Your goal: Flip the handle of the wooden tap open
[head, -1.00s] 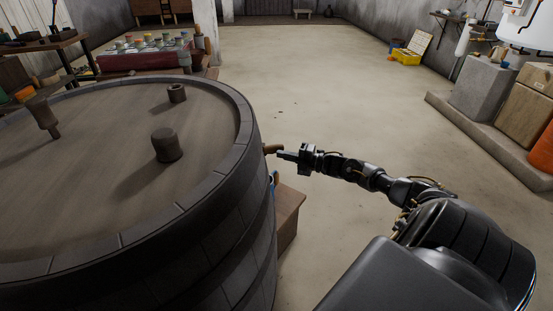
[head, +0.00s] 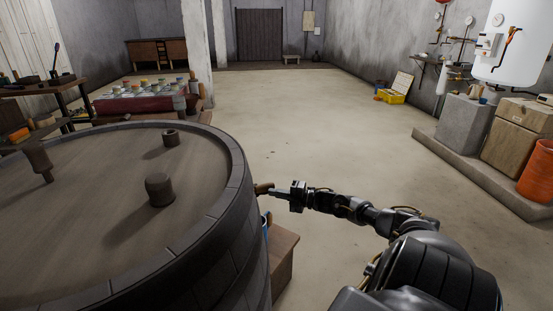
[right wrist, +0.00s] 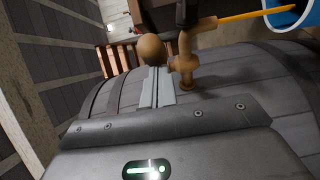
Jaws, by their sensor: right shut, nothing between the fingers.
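The wooden tap (right wrist: 185,66) sticks out of the side of the large barrel (head: 240,160). In the right wrist view its round wooden knob (right wrist: 152,48) lies just beyond my fingertips. In the head view only a small brown part of the tap (head: 262,188) shows past the barrel's rim. My right gripper (head: 272,191) is shut and empty beside the tap; its closed fingers (right wrist: 156,82) point at the knob. I cannot tell whether they touch it. An amber streak (right wrist: 242,14), like liquid, runs from the tap's end to a blue container (right wrist: 290,14). My left gripper is out of view.
A wooden box or stool (head: 283,258) stands beside the barrel, below my right gripper. Wooden pegs (head: 159,190) stand on the barrel top. The floor (head: 320,130) ahead is open. A ledge with boxes and an orange bucket (head: 538,172) runs along the right.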

